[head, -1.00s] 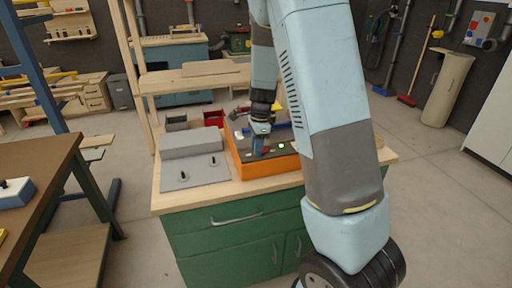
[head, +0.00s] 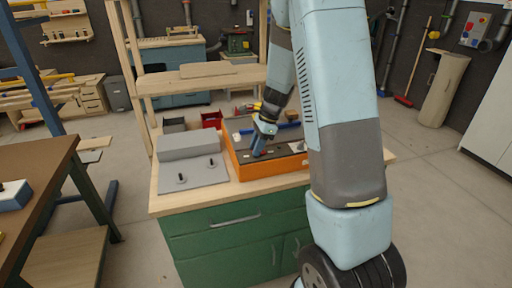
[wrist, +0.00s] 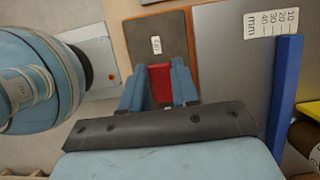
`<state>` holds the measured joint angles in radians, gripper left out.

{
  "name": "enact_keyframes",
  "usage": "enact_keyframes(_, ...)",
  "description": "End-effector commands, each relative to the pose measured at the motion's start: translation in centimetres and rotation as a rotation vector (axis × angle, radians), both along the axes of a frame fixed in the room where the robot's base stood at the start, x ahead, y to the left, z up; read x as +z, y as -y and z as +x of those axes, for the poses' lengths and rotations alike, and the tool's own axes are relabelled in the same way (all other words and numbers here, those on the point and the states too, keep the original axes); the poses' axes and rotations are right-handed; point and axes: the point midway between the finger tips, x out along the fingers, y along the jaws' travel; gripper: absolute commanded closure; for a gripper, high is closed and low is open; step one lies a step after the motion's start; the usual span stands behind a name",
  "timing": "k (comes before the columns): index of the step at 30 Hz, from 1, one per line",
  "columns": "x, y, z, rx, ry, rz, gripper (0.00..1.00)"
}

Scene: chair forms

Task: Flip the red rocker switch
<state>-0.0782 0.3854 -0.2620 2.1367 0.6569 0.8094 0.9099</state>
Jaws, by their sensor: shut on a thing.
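A red piece (wrist: 160,82), which looks like the red rocker switch, sits between the two blue fingers of my gripper (wrist: 160,88) in the wrist view. My gripper is shut on it. In the head view my gripper (head: 257,152) points down onto the dark top of the orange box (head: 272,166) on the workbench, and the red piece cannot be made out there. The dark panel (wrist: 172,25) of the box carries a small white label (wrist: 156,44) just beyond the fingers. The lower part of the red piece is hidden.
A grey block (head: 188,145) and a grey plate with two dark pegs (head: 192,178) are left of the box. A red bin (head: 211,119) stands behind. A blue bar (wrist: 285,95) and a millimetre scale (wrist: 271,22) lie to the right in the wrist view.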

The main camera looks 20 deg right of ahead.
Motion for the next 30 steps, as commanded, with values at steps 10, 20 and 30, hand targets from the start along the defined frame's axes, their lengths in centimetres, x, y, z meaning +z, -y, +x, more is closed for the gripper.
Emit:
enact_keyframes(10,0.0,0.1,0.0,-0.001,0.001,-0.001,0.47)
enact_keyframes(20,0.3,0.1,0.0,-0.002,0.002,-0.001,0.45)
enact_keyframes(30,5.0,1.9,0.1,-0.001,0.005,-0.001,0.45)
